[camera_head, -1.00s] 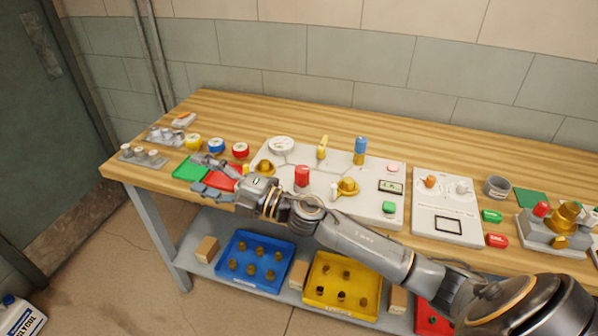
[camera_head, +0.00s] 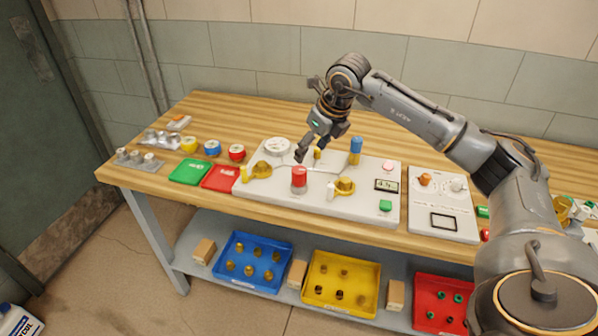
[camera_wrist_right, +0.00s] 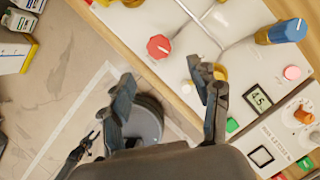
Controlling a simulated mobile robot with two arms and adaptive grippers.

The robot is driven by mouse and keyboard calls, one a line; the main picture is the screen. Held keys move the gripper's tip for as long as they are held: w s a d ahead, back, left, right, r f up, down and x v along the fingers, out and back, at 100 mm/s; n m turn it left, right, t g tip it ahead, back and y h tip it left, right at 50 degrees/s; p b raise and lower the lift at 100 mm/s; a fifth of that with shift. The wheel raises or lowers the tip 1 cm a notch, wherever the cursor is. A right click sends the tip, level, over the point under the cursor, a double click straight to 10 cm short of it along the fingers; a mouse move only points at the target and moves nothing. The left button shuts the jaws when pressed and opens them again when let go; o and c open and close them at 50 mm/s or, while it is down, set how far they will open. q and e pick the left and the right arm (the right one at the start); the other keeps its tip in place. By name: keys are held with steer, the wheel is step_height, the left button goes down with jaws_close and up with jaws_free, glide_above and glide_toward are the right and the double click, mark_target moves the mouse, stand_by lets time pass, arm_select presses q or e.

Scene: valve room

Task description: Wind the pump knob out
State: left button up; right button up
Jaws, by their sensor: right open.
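The control panel (camera_head: 290,202) lies on the bench and carries several knobs. A red knob (camera_head: 299,178) stands at its front middle; it also shows in the right wrist view (camera_wrist_right: 160,47). A blue knob (camera_head: 355,150) stands upright at the back; the right wrist view shows it too (camera_wrist_right: 285,32). I cannot tell which one is the pump knob. My right gripper (camera_head: 312,152) is open and empty, above the panel behind the red knob, apart from it. My left gripper (camera_wrist_right: 84,148) seems to show small at lower left in the right wrist view.
Brass valves (camera_head: 345,186) and a small display (camera_head: 386,185) are on the panel. A green tray (camera_head: 189,171) and a red tray (camera_head: 221,178) lie to its left. A second white panel (camera_head: 442,205) lies to the right. Bare wood runs behind the panel.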

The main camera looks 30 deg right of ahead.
mark_target(301, 170)
steer(key=p+x, duration=0.2)
steer(key=x, duration=0.9)
steer(key=shift+a+f, duration=0.1)
steer(key=shift+f, duration=0.15)
steer(key=c, duration=1.2)
